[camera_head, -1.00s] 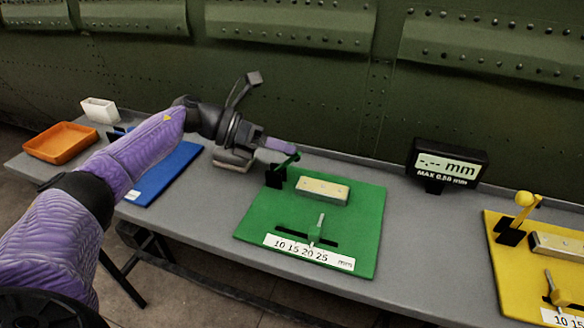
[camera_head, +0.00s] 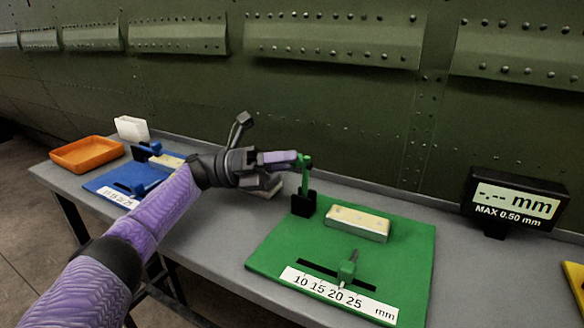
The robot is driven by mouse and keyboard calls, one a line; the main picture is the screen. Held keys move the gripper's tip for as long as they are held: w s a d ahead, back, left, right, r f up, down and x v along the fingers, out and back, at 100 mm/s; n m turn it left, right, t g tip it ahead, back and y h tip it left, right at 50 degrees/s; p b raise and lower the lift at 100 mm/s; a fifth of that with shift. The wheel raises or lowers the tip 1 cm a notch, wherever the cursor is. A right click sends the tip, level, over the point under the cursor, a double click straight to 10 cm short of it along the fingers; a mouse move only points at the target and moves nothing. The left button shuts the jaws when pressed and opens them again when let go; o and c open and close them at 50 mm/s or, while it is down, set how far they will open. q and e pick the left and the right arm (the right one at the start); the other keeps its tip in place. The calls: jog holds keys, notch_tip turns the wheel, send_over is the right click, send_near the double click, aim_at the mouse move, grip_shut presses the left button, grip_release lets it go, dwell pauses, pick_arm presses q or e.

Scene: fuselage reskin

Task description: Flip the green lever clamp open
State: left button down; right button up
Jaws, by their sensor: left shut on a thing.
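The green lever clamp (camera_head: 305,182) stands at the back left of the green board (camera_head: 268,256), on a black base (camera_head: 304,204). Its green lever points up, nearly upright. My left gripper (camera_head: 298,160) comes in from the left and is shut on the lever's top end; the purple fingers partly hide that end. On the same board, a pale metal block (camera_head: 358,222) lies right of the clamp, and a small green slider (camera_head: 348,266) sits in a slot above a white scale strip (camera_head: 340,294). My right gripper is not in view.
A black gauge display (camera_head: 515,203) stands at the back right. The blue board (camera_head: 110,182), orange tray (camera_head: 86,154) and white box (camera_head: 132,129) are on the left. A yellow board (camera_head: 575,280) shows at the right edge. The riveted green fuselage wall (camera_head: 330,110) rises behind the grey table.

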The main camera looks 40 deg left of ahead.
pick_arm(q)
jog(key=shift+f, duration=0.1)
dwell(0.3)
jog(key=c, duration=0.7)
grip_release()
jog(key=shift+c, duration=0.2)
jog(key=o, duration=0.3)
jog(key=shift+o, duration=0.2)
notch_tip(320, 180, up, 10)
jog(key=p, duration=0.3)
jog(key=shift+p, duration=0.35)
